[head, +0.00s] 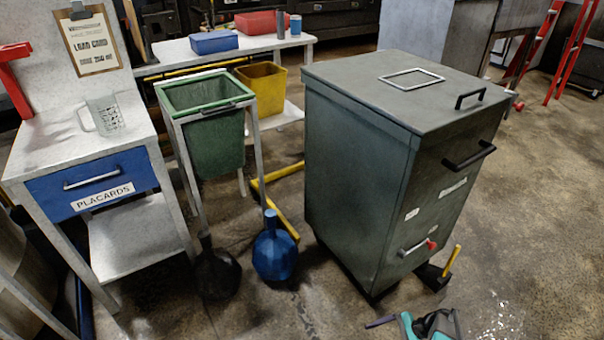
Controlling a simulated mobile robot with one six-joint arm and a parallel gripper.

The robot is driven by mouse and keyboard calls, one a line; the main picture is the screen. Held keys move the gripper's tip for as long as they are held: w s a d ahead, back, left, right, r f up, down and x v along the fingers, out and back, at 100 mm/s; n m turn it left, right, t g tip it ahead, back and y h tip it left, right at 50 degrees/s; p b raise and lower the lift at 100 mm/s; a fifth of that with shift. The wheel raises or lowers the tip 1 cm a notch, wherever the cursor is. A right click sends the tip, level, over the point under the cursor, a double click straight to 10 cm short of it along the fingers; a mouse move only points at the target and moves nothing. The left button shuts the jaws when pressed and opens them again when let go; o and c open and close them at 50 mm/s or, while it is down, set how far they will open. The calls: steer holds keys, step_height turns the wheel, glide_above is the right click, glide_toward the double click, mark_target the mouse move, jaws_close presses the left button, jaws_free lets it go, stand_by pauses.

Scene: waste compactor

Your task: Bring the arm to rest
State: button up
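A teal and black piece, which looks like the end of my arm with my gripper (430,325), shows at the bottom edge, right of centre. The picture cuts most of it off. A dark bar sticks out to its left. I cannot make out two fingertips or anything held. It appears in front of the dark green compactor cabinet (362,160), whose lid and front look closed.
A green bin (216,140) on a stand and a yellow bin (262,88) are left of the cabinet. Blue (274,250) and black (217,272) jugs stand on the floor. A desk with a blue placards drawer (92,187) is far left. Floor at right is clear.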

steer(key=s+a+r+n+g+h+p, duration=0.2)
steer(key=s+a+r+n+h+p, duration=0.3)
steer(key=r, duration=0.5)
steer(key=s+a+r+n+g+h+p, duration=0.3)
steer(key=s+a+r+n+h+p, duration=0.2)
steer(key=s+r+n+p, duration=0.5)
steer(key=shift+s+a+h, duration=0.3)
steer(key=shift+s, duration=0.2)
steer(key=shift+r, duration=0.1)
